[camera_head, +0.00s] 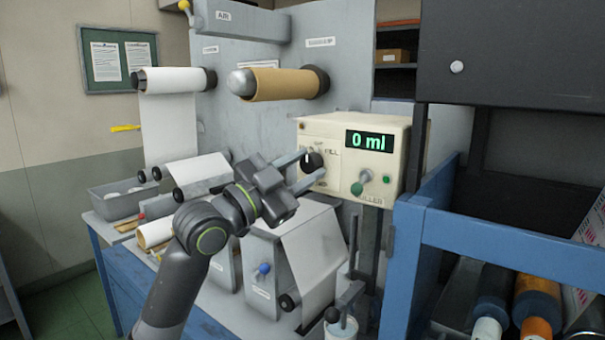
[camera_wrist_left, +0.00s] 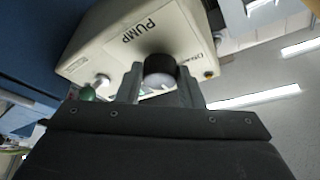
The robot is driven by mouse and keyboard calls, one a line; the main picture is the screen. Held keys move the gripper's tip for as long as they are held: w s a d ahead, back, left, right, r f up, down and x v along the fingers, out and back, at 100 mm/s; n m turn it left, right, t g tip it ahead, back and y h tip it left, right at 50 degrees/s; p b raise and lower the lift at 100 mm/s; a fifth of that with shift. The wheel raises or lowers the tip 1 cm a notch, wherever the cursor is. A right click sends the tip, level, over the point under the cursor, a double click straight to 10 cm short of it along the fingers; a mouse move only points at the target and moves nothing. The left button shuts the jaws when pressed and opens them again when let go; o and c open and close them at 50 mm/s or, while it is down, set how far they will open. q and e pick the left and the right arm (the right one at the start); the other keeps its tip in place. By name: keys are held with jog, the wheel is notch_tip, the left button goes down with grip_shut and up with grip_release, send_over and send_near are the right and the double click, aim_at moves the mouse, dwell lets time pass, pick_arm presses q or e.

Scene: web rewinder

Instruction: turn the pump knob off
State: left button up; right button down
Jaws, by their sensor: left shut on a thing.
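The pump knob (camera_head: 313,160) is a round black knob on the front of a cream control box (camera_head: 330,123). My left gripper (camera_head: 308,170) reaches in from the left with one finger on each side of the knob. In the left wrist view, the knob (camera_wrist_left: 159,68) sits between the two fingers of my left gripper (camera_wrist_left: 160,82), which is shut on it. The word "PUMP" (camera_wrist_left: 139,31) shows on the box nearby. Fingers hide part of the knob and its markings. My right gripper is not in view.
Brown (camera_head: 280,84) and white (camera_head: 175,80) rolls hang above left. A blue frame (camera_head: 470,245) and dark cabinet (camera_head: 510,55) stand at right.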

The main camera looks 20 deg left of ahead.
pick_arm(q)
jog(key=o, duration=1)
jog(key=shift+c, duration=0.2)
jog(key=p+v, duration=1)
jog(key=v, duration=0.7)
jog(key=shift+a, duration=0.15)
jog(key=shift+f, duration=0.1)
